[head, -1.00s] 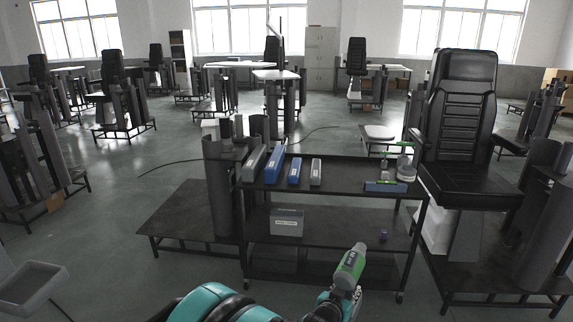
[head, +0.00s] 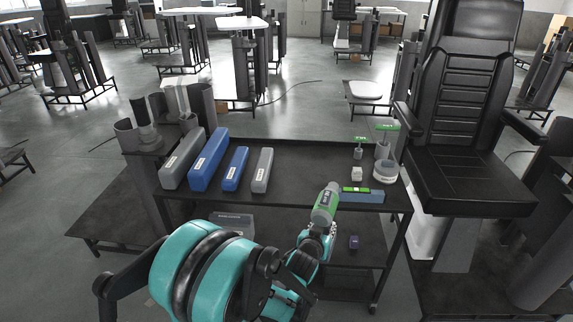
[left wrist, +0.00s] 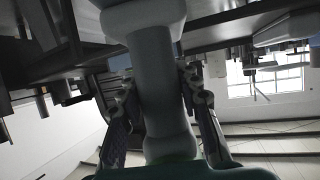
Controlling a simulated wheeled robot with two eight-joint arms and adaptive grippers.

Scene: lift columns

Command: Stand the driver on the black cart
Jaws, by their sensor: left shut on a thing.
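The driver (head: 327,203) is green and grey with a pale top end. My left gripper (head: 318,231) is shut on it, and the driver stands up from the jaws, tilted a little to the right. In the head view it overlaps the front edge of the top shelf of the black cart (head: 290,205); I cannot tell whether it touches. The left wrist view shows the driver's grey shaft (left wrist: 156,85) between both fingers, with wider ends. My right gripper is not in view.
Grey and blue boxes (head: 207,160) line the cart top's left side. The middle top is clear. A black chair (head: 465,130) stands right of the cart.

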